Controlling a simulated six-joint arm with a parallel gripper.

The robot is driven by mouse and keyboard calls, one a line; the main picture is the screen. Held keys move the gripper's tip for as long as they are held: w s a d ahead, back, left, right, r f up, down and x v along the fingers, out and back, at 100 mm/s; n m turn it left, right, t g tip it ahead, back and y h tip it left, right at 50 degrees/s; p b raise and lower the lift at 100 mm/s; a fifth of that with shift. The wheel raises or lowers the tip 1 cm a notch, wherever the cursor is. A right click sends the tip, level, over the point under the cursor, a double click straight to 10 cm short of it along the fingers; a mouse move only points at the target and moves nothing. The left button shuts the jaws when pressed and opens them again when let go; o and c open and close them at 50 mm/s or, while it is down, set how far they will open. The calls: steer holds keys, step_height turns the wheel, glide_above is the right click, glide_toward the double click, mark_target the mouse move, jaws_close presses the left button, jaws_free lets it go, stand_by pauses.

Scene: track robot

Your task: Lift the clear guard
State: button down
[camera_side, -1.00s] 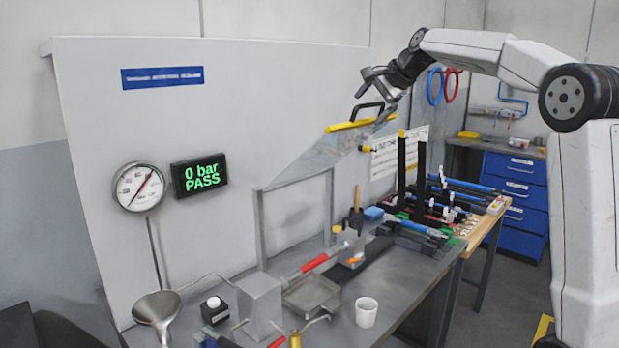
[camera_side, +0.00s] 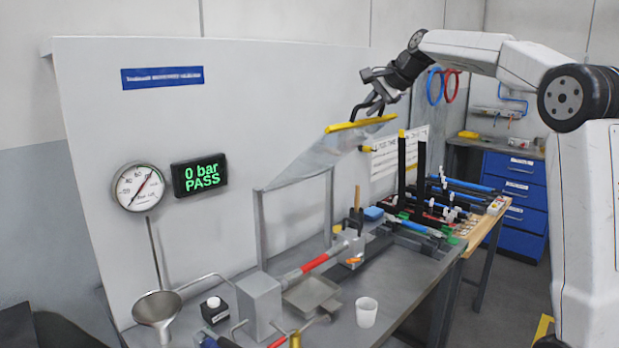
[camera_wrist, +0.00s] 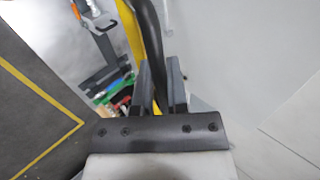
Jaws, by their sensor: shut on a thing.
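The clear guard (camera_side: 315,163) is a see-through panel, tilted up over the bench on a grey frame, its yellow edge (camera_side: 360,123) raised on the right. A black handle (camera_side: 362,108) stands on that edge. My gripper (camera_side: 375,92) is at the handle. In the wrist view, my gripper (camera_wrist: 161,88) has its two fingers close around the black handle (camera_wrist: 148,35), with the yellow edge (camera_wrist: 131,38) beside it. The exact contact is partly hidden by the fingers.
A display (camera_side: 200,174) reads 0 bar PASS beside a gauge (camera_side: 139,187). Black posts (camera_side: 402,165) stand right of the guard.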

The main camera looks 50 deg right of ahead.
steer(key=shift+r, duration=0.1)
steer(key=w+r, duration=0.4)
steer(key=w, duration=0.1)
steer(key=shift+w, duration=0.15)
stand_by(0.8)
steer(key=shift+r, duration=0.1)
jaws_free()
